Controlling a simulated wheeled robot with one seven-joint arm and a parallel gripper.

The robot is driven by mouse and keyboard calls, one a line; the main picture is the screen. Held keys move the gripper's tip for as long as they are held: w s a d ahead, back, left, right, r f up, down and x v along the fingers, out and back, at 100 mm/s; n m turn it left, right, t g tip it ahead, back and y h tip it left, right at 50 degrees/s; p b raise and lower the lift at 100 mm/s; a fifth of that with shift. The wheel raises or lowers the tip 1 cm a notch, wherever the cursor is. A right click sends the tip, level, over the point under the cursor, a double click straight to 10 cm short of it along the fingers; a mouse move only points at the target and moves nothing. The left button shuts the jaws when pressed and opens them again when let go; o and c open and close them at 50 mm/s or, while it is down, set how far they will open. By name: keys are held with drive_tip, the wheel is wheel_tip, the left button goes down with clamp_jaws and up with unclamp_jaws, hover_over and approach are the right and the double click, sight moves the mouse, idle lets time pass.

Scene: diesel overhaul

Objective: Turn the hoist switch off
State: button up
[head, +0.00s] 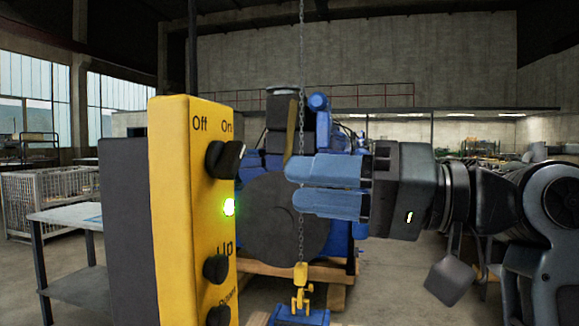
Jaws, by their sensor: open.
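The yellow hoist control box (175,210) stands upright at the left, close to me, with a dark grey side. Its black rotary hoist switch (222,158) sits near the top under the labels "Off" and "On", its handle pointing up and right toward "On". A green lamp (229,207) glows below it. An Up button (215,268) and a lower button (218,316) are beneath. My gripper (292,184) comes in from the right, its two blue fingers pointing left with a gap between them. It is open and empty, to the right of the switch and apart from it in the picture.
A hoist chain (301,90) hangs behind the fingers to a yellow hook (301,290) over a blue part. A blue diesel engine (345,165) stands on a wooden pallet behind. A table (75,217) and wire cage (35,200) are at the left.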

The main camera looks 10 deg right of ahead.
sight(239, 159)
drive_tip(key=shift+n+g, duration=0.5)
drive_tip(key=shift+n, duration=0.1)
drive_tip(key=shift+w+a+r+p, duration=0.25)
drive_tip(key=shift+a+r, duration=0.2)
drive_tip(key=shift+a, duration=0.6)
drive_tip(key=shift+w+a+r+p, duration=0.2)
drive_tip(key=shift+a+r, duration=0.3)
drive_tip(key=shift+a, duration=0.6)
drive_tip(key=shift+w+a+r+p, duration=0.15)
drive_tip(key=shift+w+a+r, duration=0.25)
drive_tip(key=shift+a, duration=0.65)
drive_tip(key=shift+s, duration=0.1)
clamp_jaws()
